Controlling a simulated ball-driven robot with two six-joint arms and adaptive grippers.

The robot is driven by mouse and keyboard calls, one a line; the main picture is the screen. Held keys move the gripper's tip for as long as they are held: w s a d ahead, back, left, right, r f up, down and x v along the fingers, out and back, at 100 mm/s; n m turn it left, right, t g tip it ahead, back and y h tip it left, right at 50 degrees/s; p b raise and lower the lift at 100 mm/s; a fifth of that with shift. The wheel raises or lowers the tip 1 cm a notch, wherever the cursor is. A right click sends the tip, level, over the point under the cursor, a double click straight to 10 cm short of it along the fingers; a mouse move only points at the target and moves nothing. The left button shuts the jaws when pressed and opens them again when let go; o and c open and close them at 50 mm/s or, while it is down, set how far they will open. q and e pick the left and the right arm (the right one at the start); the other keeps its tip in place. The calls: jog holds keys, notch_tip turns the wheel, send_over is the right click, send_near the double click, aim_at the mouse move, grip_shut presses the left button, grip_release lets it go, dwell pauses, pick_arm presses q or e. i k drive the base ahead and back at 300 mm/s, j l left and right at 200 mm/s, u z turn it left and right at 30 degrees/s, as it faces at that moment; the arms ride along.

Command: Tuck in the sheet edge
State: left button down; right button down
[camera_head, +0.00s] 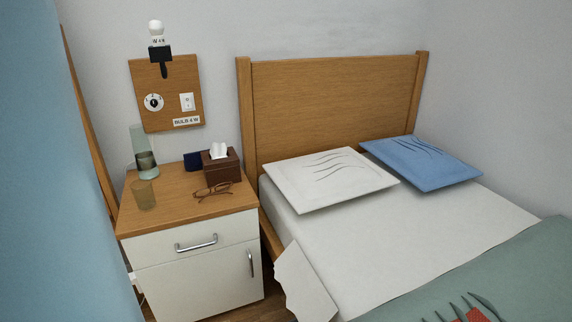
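A white sheet (410,221) covers the bed's mattress. At the bed's near left side a loose sheet edge (302,286) hangs down as a ragged white flap over the wooden side rail (271,241). Its lowest part runs to the bottom of the picture, beside the nightstand. Neither of my grippers can be made out in the head view.
A nightstand (190,236) with a shut drawer and door stands left of the bed. It carries glasses, a tissue box (222,167), a carafe (145,160) and a cup (144,195). White (330,178) and blue (420,160) pillows lie by the headboard (335,105). A green blanket (515,270) covers the lower right.

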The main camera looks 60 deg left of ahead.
aim_at(306, 298)
jog(key=u, duration=1.6)
